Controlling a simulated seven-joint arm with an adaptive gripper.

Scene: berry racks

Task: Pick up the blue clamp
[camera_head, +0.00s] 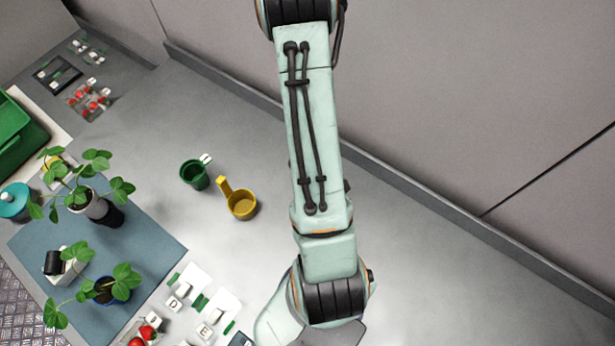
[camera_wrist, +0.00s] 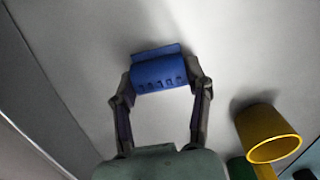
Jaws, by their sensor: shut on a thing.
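The blue clamp (camera_wrist: 158,72) shows in the wrist view at the upper middle, with a wider lip along its top and small dark marks on its front. My gripper (camera_wrist: 160,84) has one finger at each end of the clamp and is shut on it. I cannot tell for sure whether the clamp touches the surface below. In the head view the clamp and my gripper are out of sight; only my arm shows.
A yellow cup (camera_head: 242,205) and a green cup (camera_head: 195,175) stand left of my arm; the yellow cup also shows in the wrist view (camera_wrist: 268,134). Potted plants (camera_head: 95,207) stand on a blue mat (camera_head: 160,240). A wall runs along the right.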

